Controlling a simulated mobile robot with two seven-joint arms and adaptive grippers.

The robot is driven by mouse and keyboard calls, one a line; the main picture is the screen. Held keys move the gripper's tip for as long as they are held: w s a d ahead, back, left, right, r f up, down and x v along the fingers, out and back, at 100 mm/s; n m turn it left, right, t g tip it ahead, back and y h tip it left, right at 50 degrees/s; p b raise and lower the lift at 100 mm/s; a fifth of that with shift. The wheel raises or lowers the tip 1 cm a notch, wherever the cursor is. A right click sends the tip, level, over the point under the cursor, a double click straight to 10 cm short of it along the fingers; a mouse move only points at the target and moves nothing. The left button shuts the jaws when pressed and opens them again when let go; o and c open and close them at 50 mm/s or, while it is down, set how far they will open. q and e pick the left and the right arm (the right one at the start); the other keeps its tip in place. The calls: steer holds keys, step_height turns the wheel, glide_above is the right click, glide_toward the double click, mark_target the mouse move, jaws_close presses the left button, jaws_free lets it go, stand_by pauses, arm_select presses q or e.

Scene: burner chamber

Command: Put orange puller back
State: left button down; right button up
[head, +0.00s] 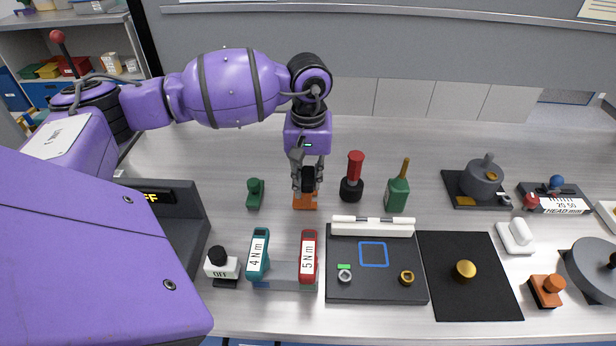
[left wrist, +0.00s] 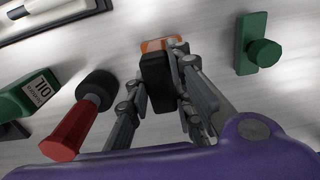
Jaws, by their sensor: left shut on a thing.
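The orange puller stands on the bench in the middle of the head view, with its orange base (head: 304,201) low and its black handle (head: 308,180) above. My left gripper (head: 307,172) comes down from above and is shut on the black handle. In the left wrist view the black handle (left wrist: 157,84) sits between the fingers (left wrist: 160,92), with part of the orange base (left wrist: 160,44) beyond it. Whether the base touches the bench is hard to tell. My right gripper is not in view.
A green block with a knob (head: 255,193) stands left of the puller. A red-handled tool (head: 352,177) and a green oil bottle (head: 397,192) stand right. In front are the 4 Nm (head: 258,254) and 5 Nm (head: 308,257) tools and a dark tray (head: 375,292). The bench behind is clear.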

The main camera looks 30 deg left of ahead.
arm_select(q)
steer(key=shift+f, duration=0.25)
steer(key=c, duration=1.6)
jaws_free()
steer(key=shift+r, duration=0.1)
steer(key=shift+o, duration=0.2)
step_height(320, 180, up, 12)
steer(key=shift+r+b, duration=0.2)
steer(key=shift+b, duration=0.25)
